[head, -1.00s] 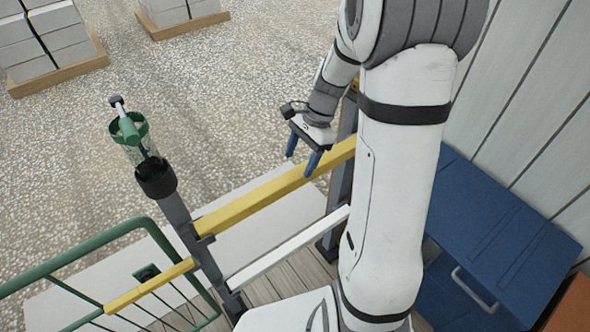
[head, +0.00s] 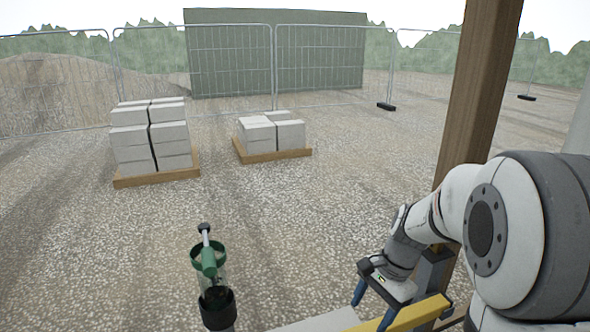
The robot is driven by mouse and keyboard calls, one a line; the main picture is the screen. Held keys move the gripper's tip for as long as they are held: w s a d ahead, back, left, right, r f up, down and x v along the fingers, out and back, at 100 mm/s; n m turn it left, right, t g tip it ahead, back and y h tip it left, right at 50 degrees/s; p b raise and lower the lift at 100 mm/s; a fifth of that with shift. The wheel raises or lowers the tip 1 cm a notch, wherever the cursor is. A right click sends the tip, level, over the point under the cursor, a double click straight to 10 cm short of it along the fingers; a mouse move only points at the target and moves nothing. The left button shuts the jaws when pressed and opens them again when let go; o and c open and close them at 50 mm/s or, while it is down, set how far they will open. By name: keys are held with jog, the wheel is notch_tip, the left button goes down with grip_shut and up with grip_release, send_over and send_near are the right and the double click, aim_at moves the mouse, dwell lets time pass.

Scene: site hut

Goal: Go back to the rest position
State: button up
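My gripper (head: 372,305) shows at the lower right of the head view, on the end of my white and grey arm. Its two blue fingers point down and stand apart, with nothing seen between them. The fingers are close to the yellow rail (head: 412,315), and the lower part of one is cut off or hidden near the rail. I cannot tell whether they touch it.
A green-handled tool (head: 208,262) stands in a holder (head: 217,308) on a post at the lower middle. A wooden post (head: 478,90) rises behind my arm. Two block stacks (head: 152,135) (head: 272,133) on pallets stand on open gravel, with mesh fencing (head: 330,65) behind.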

jog(key=s+a+r+n+t+h, duration=0.1)
jog(key=s+r+n+t, duration=0.1)
jog(key=s+n, duration=0.4)
jog(key=s+a+r+n+t+h, duration=0.1)
jog(key=s+r+n+t+h, duration=0.1)
jog(key=s+r+n, duration=0.3)
jog(key=shift+s+a+r+n, duration=0.25)
jog(key=shift+s+n, duration=0.15)
jog(key=shift+s, duration=0.5)
jog(key=shift+c, duration=0.4)
